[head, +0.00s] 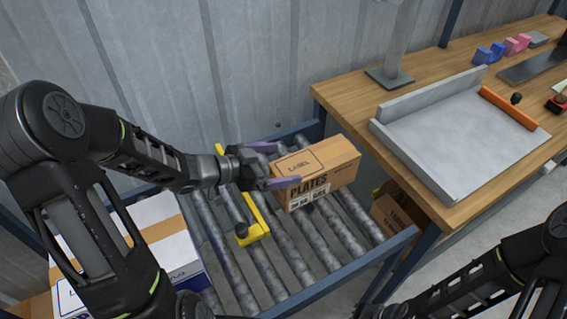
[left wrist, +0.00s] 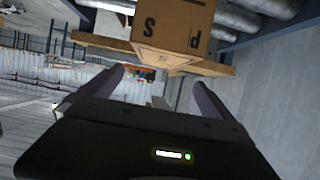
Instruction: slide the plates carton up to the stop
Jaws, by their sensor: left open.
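The plates carton (head: 318,174) is a brown box marked PLATES, with a label on top, on the grey rollers. The yellow stop (head: 253,218) lies across the rollers to its left, with a gap between them. My left gripper (head: 275,166) is open, its purple fingers at the carton's left end; I cannot tell whether they touch it. In the left wrist view the carton (left wrist: 172,22) shows upside down beyond the open fingers, with nothing between them. The gripper hides part of the stop. My right arm shows at the lower right, its fingers out of view.
A wooden bench (head: 340,100) with a grey tray-like fixture (head: 455,125) stands right of the conveyor. Another carton (head: 397,212) sits below the bench edge. A white and blue box (head: 165,245) is at the left. Rollers (head: 320,235) in front of the carton are clear.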

